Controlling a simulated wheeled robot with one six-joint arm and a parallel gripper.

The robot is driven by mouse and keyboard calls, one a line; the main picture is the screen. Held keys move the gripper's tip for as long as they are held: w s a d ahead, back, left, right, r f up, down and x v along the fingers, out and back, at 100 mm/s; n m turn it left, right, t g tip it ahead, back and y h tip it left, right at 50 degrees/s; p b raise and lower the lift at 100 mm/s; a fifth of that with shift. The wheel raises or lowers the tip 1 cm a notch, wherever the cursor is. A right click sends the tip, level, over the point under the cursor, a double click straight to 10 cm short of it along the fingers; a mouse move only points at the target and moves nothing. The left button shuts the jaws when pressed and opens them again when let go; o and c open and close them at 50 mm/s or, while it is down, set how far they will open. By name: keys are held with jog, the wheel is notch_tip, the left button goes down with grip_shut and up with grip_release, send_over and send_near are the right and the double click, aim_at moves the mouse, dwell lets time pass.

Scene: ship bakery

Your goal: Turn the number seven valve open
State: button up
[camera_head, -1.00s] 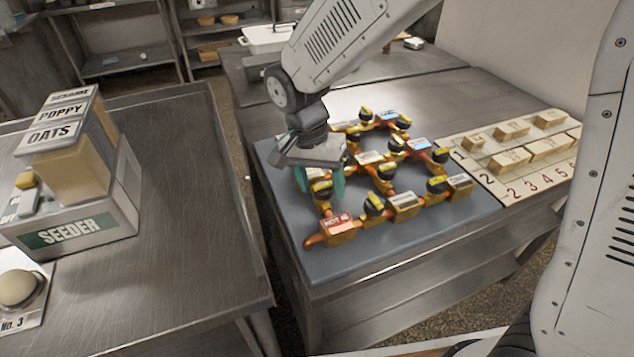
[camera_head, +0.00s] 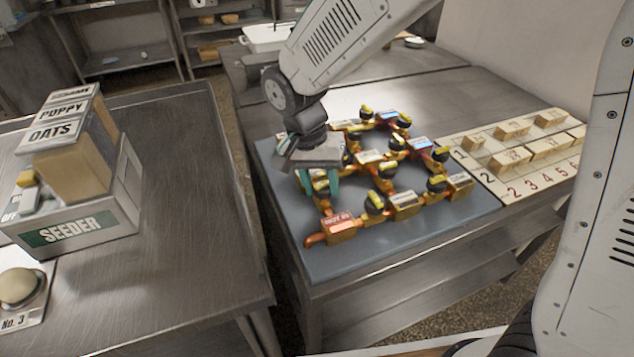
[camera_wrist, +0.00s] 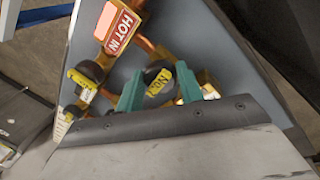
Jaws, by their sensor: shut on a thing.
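My gripper (camera_head: 320,187) points down at the near-left part of the copper pipe manifold, and its teal fingers also show in the wrist view (camera_wrist: 160,90). The fingers are shut on a round black valve knob with a yellow labelled bar (camera_wrist: 159,82), one finger on each side. Its tilted label looks like a seven, but I cannot read it surely. The hand hides most of this knob in the head view. The red HOT IN block (camera_head: 338,222) is just in front of it, and shows at the top of the wrist view (camera_wrist: 117,24).
Neighbouring black-and-yellow valves stand close by, one (camera_head: 374,203) just right of my gripper. The manifold lies on a blue-grey mat (camera_head: 400,250). A numbered board with wooden blocks (camera_head: 485,180) is at the right. A seeder box (camera_head: 75,232) stands on the left table.

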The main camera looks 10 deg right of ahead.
jog(key=n+t, duration=0.1)
jog(key=n, duration=0.3)
jog(key=shift+r, duration=0.1)
jog(key=n, duration=0.4)
jog(key=shift+t, duration=0.3)
jog(key=n+t, duration=0.1)
jog(key=n, duration=0.4)
jog(key=shift+d+y, duration=0.1)
jog(key=shift+y, duration=0.2)
jog(key=shift+s+n+y, duration=0.1)
jog(key=shift+n+y, duration=0.2)
jog(key=shift+n, duration=1.3)
jog(key=o, duration=1)
jog(key=shift+s, duration=0.1)
